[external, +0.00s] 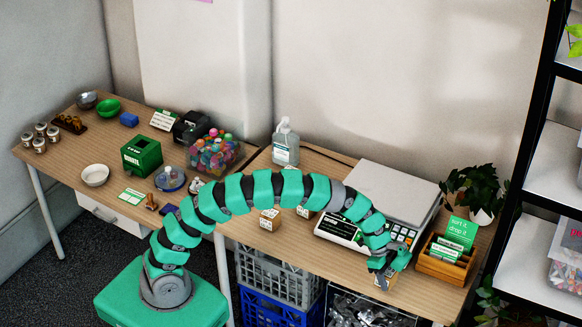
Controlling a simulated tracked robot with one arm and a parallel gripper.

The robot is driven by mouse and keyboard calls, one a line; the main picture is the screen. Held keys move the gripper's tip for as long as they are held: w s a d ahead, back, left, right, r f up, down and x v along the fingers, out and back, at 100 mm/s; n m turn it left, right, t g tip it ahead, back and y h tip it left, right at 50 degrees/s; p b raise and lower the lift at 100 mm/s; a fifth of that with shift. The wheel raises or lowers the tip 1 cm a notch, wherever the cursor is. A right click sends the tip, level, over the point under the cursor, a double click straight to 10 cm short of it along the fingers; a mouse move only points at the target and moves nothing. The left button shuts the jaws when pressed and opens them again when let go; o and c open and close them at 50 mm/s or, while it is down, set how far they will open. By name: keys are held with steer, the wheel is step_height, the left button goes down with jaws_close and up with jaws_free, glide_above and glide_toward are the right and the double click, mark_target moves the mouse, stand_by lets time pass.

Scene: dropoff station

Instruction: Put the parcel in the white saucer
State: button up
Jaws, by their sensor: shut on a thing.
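My gripper (384,272) is at the right end of the table, just in front of the scale's keypad, pointing down. I cannot tell whether the parcel touches the table. The white saucer (95,175) is a small round white dish on the left part of the table, near its front edge. It looks empty and is far from my gripper.
A scale (392,195), a card box (446,264) and a plant (480,190) are near my gripper. A green box (141,156), a green card (133,194) and a stamp (152,202) are near the saucer.

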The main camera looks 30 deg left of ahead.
steer(key=shift+s+a+r, duration=0.15)
steer(key=shift+s+a, duration=0.4)
steer(key=shift+a, duration=0.25)
steer(key=shift+s+a+r, duration=0.15)
steer(key=shift+s+a, duration=0.4)
steer(key=shift+a, duration=0.25)
